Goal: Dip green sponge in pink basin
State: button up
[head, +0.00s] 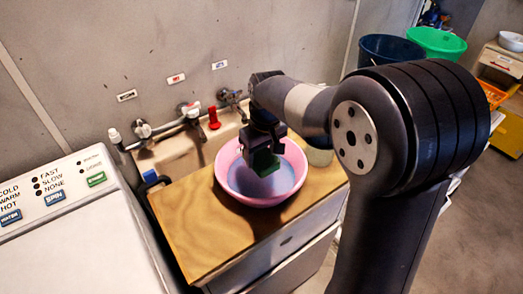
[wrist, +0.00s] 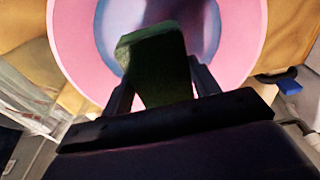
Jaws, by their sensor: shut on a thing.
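The pink basin (head: 226,163) stands on the wooden counter in the head view, with bluish liquid inside. Its pink rim also fills the upper part of the wrist view (wrist: 74,45). My gripper (head: 264,150) points down over the basin and is shut on the green sponge (head: 265,163). In the wrist view the dark green sponge (wrist: 158,65) sits between the two fingers, in front of the basin's inside. I cannot tell whether the sponge's lower end touches the liquid.
The wooden counter (head: 190,225) has bare room left and front of the basin. A washing machine (head: 70,245) stands at left. A sink with taps (head: 190,112) and a red-handled item (head: 214,118) is behind. A beige container (head: 320,152) stands right of the basin. Blue (head: 400,48) and green (head: 437,42) tubs are farther back.

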jog(key=shift+f+b, duration=2)
jog(key=shift+f, duration=1.3)
notch_tip(320, 180, up, 12)
jog(key=p, duration=1)
jog(key=shift+r, duration=0.15)
